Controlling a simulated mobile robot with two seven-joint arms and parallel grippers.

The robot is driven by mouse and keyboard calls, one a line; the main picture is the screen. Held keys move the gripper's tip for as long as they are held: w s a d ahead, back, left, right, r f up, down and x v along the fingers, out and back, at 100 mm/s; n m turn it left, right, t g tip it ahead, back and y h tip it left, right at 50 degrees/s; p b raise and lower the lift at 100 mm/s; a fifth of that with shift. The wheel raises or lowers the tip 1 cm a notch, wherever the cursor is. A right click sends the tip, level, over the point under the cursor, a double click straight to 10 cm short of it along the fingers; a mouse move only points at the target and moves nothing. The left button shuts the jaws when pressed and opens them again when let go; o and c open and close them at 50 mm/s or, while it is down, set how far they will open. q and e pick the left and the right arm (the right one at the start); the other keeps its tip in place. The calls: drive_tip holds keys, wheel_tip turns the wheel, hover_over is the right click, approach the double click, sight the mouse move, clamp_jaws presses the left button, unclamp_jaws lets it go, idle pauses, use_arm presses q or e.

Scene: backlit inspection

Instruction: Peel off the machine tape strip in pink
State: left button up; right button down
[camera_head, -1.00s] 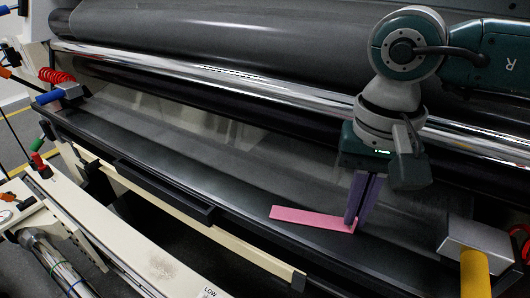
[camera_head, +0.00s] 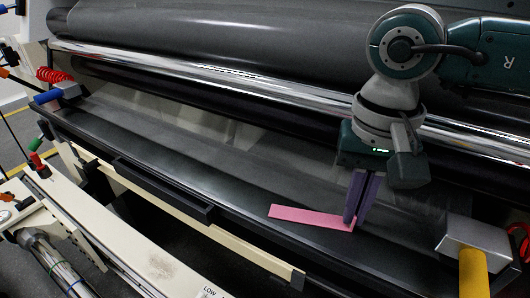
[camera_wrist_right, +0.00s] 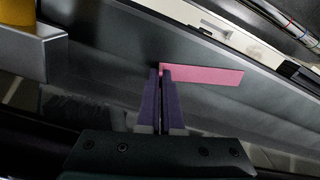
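The pink tape strip (camera_head: 305,217) lies along the dark grey bed of the machine, below the rollers. It also shows in the wrist view (camera_wrist_right: 208,74). My right gripper (camera_head: 353,226) comes down from above with its two purple fingers at the strip's right end in the head view. In the wrist view the fingertips (camera_wrist_right: 161,71) are close together, with the strip's end between them. The gripper appears shut on that end. The rest of the strip looks flat on the surface. My left gripper is not in view.
A chrome roller (camera_head: 230,78) and a dark roller (camera_head: 270,35) run behind the bed. A metal block with a yellow handle (camera_head: 474,268) stands at the right, and a blue-handled block (camera_head: 58,94) at the far left. The bed left of the strip is clear.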

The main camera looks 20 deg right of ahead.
drive_tip(key=shift+r, duration=0.2)
idle(0.5)
drive_tip(key=shift+r+p, duration=1.8)
drive_tip(key=shift+r, duration=0.55)
